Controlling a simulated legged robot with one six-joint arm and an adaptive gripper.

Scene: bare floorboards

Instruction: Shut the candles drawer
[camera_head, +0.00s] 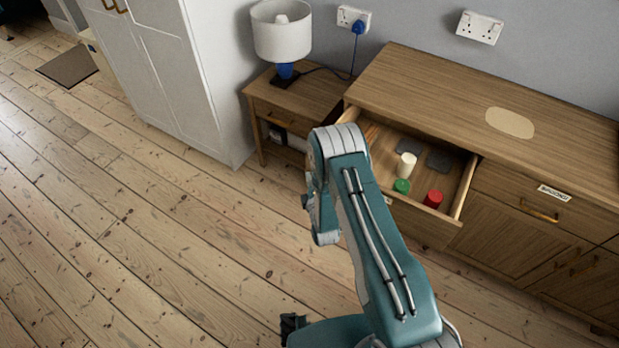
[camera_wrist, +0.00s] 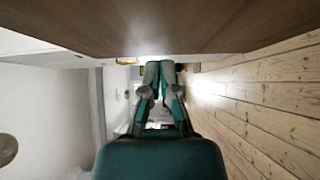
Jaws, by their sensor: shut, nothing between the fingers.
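The open drawer (camera_head: 425,226) sticks out from the left part of the wooden sideboard (camera_head: 450,90). Inside it are a white candle (camera_head: 406,166), a green candle (camera_head: 401,186), a red candle (camera_head: 433,199) and dark flat squares. My arm covers the left part of the drawer front. A small label there is mostly hidden and unreadable. My gripper (camera_wrist: 160,66) shows in the wrist view, shut and empty, with its fingertips together. A brown wooden surface spans the top of that view; I cannot tell which part it is. The fingers are hidden in the head view.
A labelled drawer (camera_head: 520,198) to the right is shut. A nightstand (camera_head: 305,105) with a lamp (camera_head: 281,35) stands left of the sideboard. A white wardrobe (camera_head: 175,70) is further left. Bare floorboards (camera_head: 130,250) are clear in front.

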